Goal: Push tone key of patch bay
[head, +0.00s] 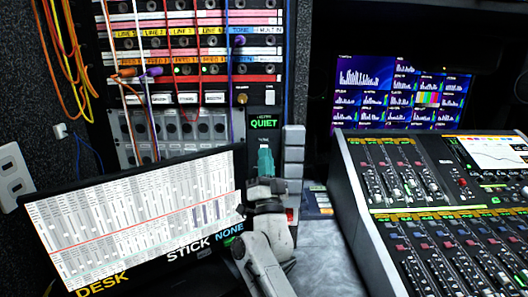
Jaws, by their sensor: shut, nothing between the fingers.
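The patch bay (200,48) stands upright at the upper left of the head view, with rows of jacks, coloured label strips and several plugged cords. One label on its yellow and blue strip reads TONE. A small pale square key (271,97) sits at its lower right; I cannot read any marking on it, so I cannot tell for sure that it is the tone key. My gripper (265,150) is shut and empty, its teal fingers pointing up. It shows below the key, in front of the lower part of a dark panel reading QUIET (264,123). Contact with the panel cannot be told.
A tilted screen (140,215) marked DESK, STICK and NONE stands left of my arm. A column of grey blocks (294,150) is just right of my gripper. A mixing desk (435,210) and monitor (400,92) fill the right. Cords hang across the patch bay's left.

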